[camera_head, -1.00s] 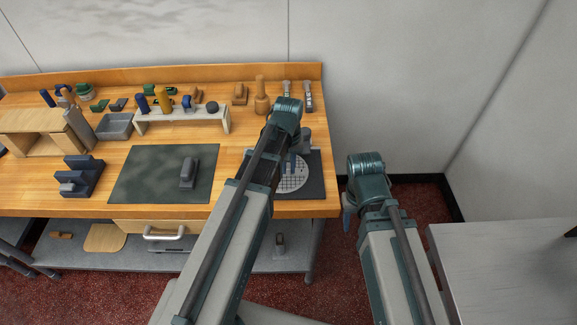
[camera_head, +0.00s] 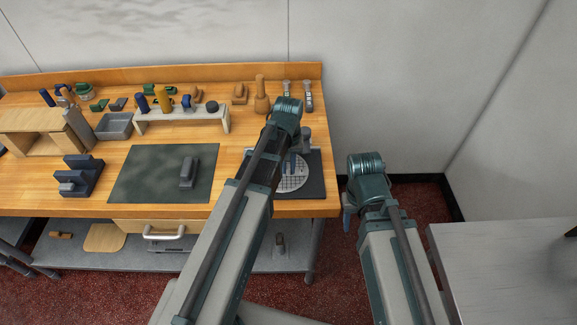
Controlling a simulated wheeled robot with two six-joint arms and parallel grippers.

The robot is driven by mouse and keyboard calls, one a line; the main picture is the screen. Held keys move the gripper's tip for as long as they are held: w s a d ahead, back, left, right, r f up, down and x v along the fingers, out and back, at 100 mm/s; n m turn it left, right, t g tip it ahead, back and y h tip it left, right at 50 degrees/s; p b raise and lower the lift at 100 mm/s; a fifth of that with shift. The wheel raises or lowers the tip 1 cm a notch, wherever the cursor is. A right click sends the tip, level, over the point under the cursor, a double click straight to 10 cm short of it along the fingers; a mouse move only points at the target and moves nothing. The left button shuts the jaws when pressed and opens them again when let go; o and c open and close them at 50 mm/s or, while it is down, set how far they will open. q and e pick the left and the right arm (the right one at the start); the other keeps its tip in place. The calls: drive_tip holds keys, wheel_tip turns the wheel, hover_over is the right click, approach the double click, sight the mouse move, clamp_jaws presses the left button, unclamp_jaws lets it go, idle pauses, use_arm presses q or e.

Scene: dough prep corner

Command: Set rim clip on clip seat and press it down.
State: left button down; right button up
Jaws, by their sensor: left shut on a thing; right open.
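My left gripper (camera_head: 291,163) reaches over the right end of the wooden bench, its fingers pointing down above a pale round gridded disc (camera_head: 295,181) on a dark mat (camera_head: 316,187). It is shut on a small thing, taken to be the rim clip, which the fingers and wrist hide. I cannot make out the clip seat, nor whether the clip touches anything. A dark grey upright piece (camera_head: 305,138) stands beside the fingers. My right gripper (camera_head: 347,205) is open, off the bench's right end, with nothing seen in it.
A green mat (camera_head: 145,173) with a grey block (camera_head: 187,173) lies mid-bench. A white rack (camera_head: 182,119) with several tools, a grey tray (camera_head: 114,126) and a wooden mallet (camera_head: 262,96) stand behind. A grey table (camera_head: 500,260) is at the right.

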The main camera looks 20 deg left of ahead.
use_arm(q)
drive_tip(key=shift+f+b, duration=1.1)
drive_tip(key=shift+f, duration=0.1)
drive_tip(key=c, duration=0.8)
unclamp_jaws()
drive_tip(key=shift+o, duration=0.2)
drive_tip(key=shift+r, duration=0.15)
wheel_tip(320, 180, up, 8)
drive_tip(key=p, duration=0.8)
drive_tip(key=s+d+f+m+y+b, duration=0.1)
drive_tip(key=s+d+m, duration=0.6)
drive_tip(key=s+d, duration=0.3)
drive_tip(key=s, duration=0.4)
drive_tip(key=shift+s+d+f, duration=0.15)
drive_tip(key=shift+d, duration=0.05)
